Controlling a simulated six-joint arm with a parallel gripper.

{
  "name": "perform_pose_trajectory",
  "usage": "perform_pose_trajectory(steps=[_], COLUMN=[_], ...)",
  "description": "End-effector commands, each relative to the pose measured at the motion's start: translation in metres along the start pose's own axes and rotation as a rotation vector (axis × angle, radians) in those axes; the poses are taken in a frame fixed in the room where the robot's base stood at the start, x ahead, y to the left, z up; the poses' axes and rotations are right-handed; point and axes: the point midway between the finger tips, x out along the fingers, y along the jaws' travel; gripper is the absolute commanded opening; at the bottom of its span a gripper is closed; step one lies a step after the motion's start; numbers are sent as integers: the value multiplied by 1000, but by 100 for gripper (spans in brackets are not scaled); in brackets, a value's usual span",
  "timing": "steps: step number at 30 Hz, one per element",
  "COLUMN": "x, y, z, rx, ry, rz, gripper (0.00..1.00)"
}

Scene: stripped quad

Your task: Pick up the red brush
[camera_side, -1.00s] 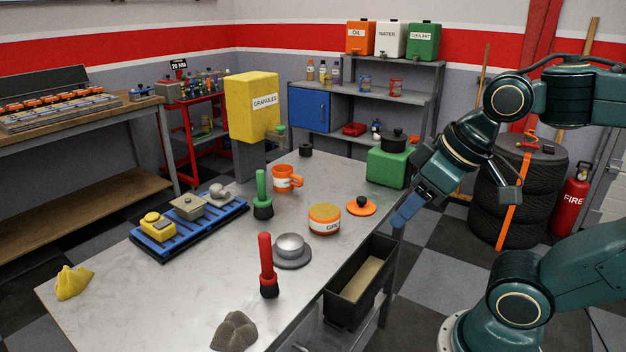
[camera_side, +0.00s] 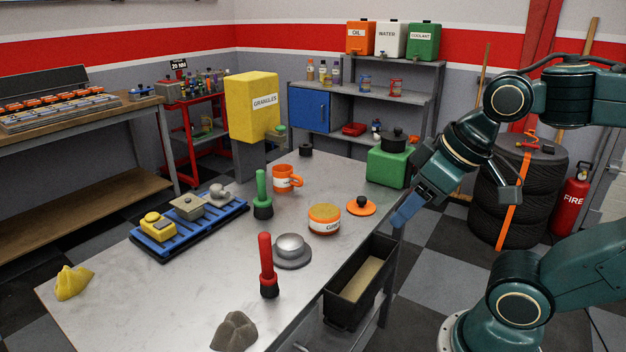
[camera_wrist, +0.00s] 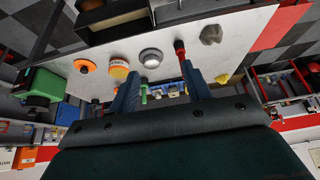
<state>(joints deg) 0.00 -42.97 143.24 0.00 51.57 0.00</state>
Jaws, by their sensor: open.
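The red brush (camera_side: 266,258), with a red handle and a black lower end, stands upright near the front of the metal table (camera_side: 200,300). In the wrist view the red brush (camera_wrist: 180,50) shows beyond my gripper's right finger, which seems to cover part of it. My gripper (camera_side: 400,215) hangs off the table's right side, pointing down and left, well apart from the brush. In the wrist view its two blue fingers (camera_wrist: 160,92) are spread with nothing held between them.
A green brush (camera_side: 262,205), silver bowl (camera_side: 290,246), orange-rimmed tub (camera_side: 324,219), orange lid (camera_side: 361,206) and orange mug (camera_side: 283,178) stand on the table. A grey lump (camera_side: 235,330) lies at the front. A black bin (camera_side: 345,312) hangs on the right edge.

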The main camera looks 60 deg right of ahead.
Motion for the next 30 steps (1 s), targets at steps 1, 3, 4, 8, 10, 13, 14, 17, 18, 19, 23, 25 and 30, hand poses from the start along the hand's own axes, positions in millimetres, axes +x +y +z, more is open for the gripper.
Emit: perform_pose_trajectory(steps=[1, 3, 4, 8, 10, 13, 14, 17, 18, 19, 23, 25, 30], x=[0, 0, 0, 0, 0, 0, 0, 2, 3, 4, 10, 15, 30], y=[0, 0, 0, 0, -1, -2, -2, -4, -5, -5, -9, -11, -16], z=[0, 0, 0, -4, -9, -19, -23, -39, -46, -51, -75, -87, -117], rx=[0, 1, 2, 24, 52, 116, 141, 239, 283, 318, 471, 553, 752], ry=[0, 0, 0, -7, -17, -38, -45, -73, -87, -98, -142, -166, -219], rz=[0, 0, 0, -1, -2, -2, -2, 1, 4, 6, 22, 33, 71], gripper=[49, 49, 49, 49, 49, 49, 49, 49, 49, 49, 49, 49, 49])
